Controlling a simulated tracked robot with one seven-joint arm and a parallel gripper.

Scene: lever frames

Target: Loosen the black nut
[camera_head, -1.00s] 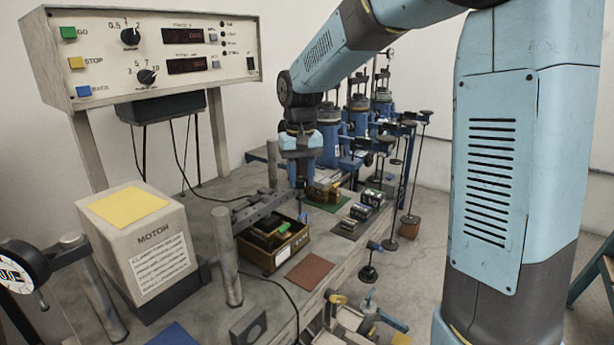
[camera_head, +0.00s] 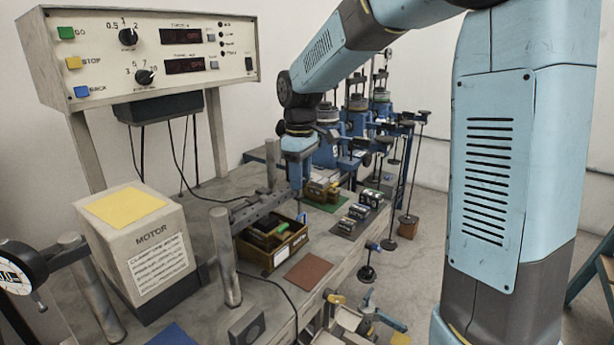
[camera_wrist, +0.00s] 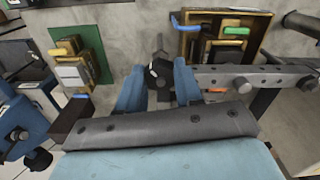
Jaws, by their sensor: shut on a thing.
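The black nut (camera_wrist: 160,73) shows in the wrist view at the end of a grey metal bar (camera_wrist: 265,77). My gripper (camera_wrist: 159,88) has its two blue fingers on either side of the nut and is shut on it. In the head view my gripper (camera_head: 301,189) points down over the bench at the bar (camera_head: 262,208). The nut cannot be made out there, as the fingers hide it.
A metal post (camera_head: 225,257) and the motor housing (camera_head: 143,252) stand to the left. Blue lever frames (camera_head: 357,122) stand behind. A brown mat (camera_head: 309,272) lies clear in front.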

